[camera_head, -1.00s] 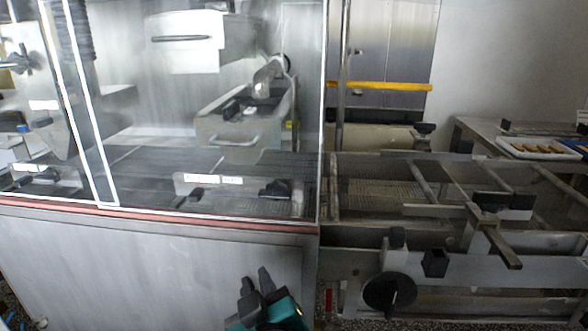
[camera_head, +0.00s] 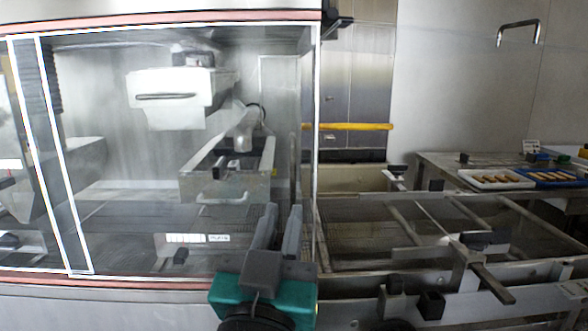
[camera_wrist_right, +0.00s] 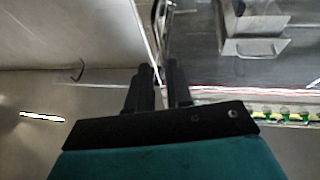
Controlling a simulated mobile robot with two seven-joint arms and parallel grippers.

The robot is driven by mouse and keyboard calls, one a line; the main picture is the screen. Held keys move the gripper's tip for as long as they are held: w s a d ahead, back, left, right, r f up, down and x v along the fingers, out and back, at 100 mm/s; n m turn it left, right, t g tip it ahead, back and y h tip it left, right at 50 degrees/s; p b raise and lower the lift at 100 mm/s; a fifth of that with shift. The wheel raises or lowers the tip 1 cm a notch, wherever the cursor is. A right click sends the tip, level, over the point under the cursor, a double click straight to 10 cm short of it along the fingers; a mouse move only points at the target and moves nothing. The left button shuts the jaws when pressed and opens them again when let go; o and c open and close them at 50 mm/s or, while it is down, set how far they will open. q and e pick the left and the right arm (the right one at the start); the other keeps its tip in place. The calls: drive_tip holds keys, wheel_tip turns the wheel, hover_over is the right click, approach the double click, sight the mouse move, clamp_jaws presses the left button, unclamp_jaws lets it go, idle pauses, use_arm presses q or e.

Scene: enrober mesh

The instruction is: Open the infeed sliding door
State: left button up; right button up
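The transparent sliding door (camera_head: 225,130) with thin white edges covers the right part of the machine's front. It stands closed as far as I can see, its right edge at the machine's corner post. My right gripper (camera_head: 281,210) is raised in front of the door's lower right part, fingers pointing up and forward. A gap shows between its fingers, and nothing is clearly held. In the right wrist view the two black fingers (camera_wrist_right: 159,68) lie near a white vertical edge; I cannot tell whether they touch it. My left gripper is not in view.
Another transparent panel (camera_head: 25,170) is at the left. An open mesh conveyor (camera_head: 365,240) with metal bars and black knobs extends right of the machine. A white tray (camera_head: 468,181) and a blue tray (camera_head: 575,184) with brown pieces stand on the back right table.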

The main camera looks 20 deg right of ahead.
sight(292, 178)
drive_tip(key=p+x, duration=0.1)
drive_tip(key=x, duration=0.7)
drive_tip(key=shift+w+d+r+p, duration=0.2)
drive_tip(key=shift+w+p, duration=0.1)
drive_tip(key=shift+p, duration=0.1)
drive_tip(key=shift+f, duration=0.1)
clamp_jaws()
